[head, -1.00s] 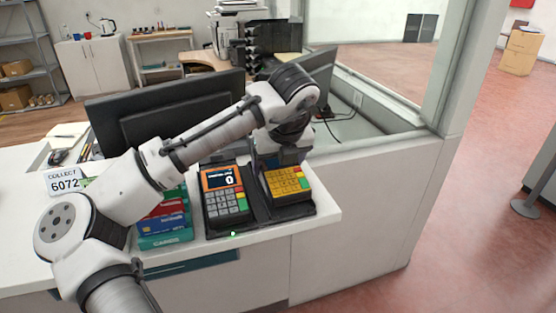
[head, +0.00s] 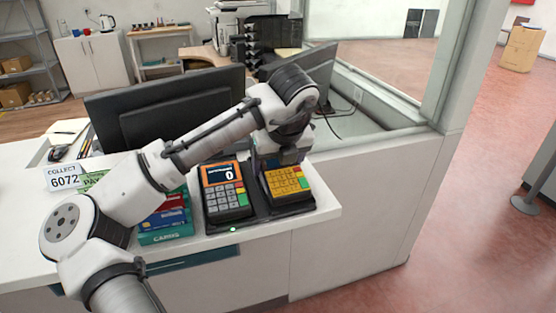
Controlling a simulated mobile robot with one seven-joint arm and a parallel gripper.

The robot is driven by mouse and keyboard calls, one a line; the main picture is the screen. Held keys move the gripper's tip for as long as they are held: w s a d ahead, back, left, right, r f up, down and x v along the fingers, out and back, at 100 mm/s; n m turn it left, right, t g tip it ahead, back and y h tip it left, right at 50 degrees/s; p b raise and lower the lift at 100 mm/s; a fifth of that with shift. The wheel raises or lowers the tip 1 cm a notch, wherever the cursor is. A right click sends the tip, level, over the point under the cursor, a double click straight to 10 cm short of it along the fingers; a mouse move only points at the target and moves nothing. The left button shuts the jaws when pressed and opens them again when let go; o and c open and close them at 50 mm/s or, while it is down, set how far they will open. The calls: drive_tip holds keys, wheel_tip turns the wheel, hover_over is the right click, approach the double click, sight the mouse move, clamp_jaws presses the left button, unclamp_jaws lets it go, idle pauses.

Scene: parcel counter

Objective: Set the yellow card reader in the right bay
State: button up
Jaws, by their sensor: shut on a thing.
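The yellow card reader (head: 285,182) is in or just over the right bay of the black two-bay holder (head: 250,226) on the white counter. Its keypad faces up, with a few coloured keys on its right side. My gripper (head: 278,162) is at the reader's far end and shut on it; the fingertips are mostly hidden behind my wrist. An orange-topped card reader (head: 226,190) with a lit display stands in the left bay. I cannot tell if the yellow reader rests fully on the bay floor.
A stack of card boxes (head: 166,225) stands left of the holder, partly behind my arm. A monitor (head: 165,105) is behind my arm. A "COLLECT 6072" sign (head: 62,178) is at the left. The counter's right end is bare. A glass partition rises behind.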

drive_tip(key=shift+f, duration=0.5)
drive_tip(key=o, duration=1.3)
drive_tip(key=shift+c, duration=0.2)
